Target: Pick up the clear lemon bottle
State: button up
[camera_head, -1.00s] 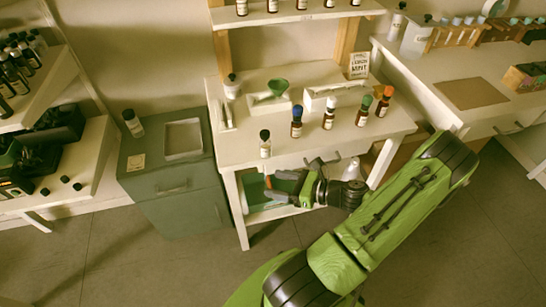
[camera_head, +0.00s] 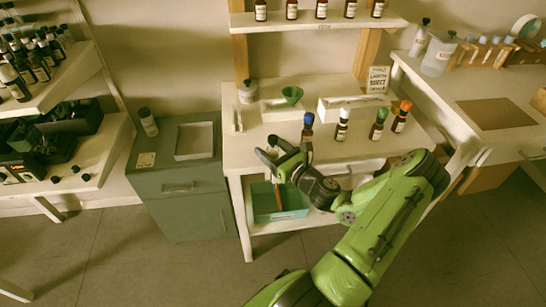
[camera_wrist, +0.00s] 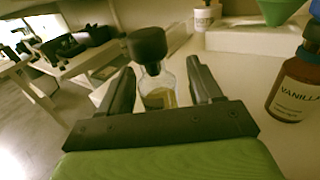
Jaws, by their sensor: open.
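The clear bottle (camera_wrist: 158,92) has a black cap and pale yellow contents. It stands upright at the front left of the white table (camera_head: 250,155). In the wrist view it is between the two fingers of my open gripper (camera_wrist: 161,76), its cap above them. I cannot tell whether either finger touches the glass. Its lower part is hidden behind the gripper's crossbar, and I cannot read a label. In the head view my gripper (camera_head: 277,151) is at the table's front left edge and mostly hides the bottle.
A brown vanilla bottle (camera_wrist: 299,88) stands close to the right of my gripper. Further right are several brown bottles, including one with an orange-red cap (camera_head: 401,117). A green funnel (camera_head: 292,94) sits behind. A grey cabinet (camera_head: 180,215) stands left of the table.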

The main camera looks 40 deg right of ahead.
jog(key=shift+w, duration=0.6)
jog(key=c, duration=1)
notch_tip(320, 180, up, 10)
jog(key=p, duration=0.4)
jog(key=shift+p, duration=0.4)
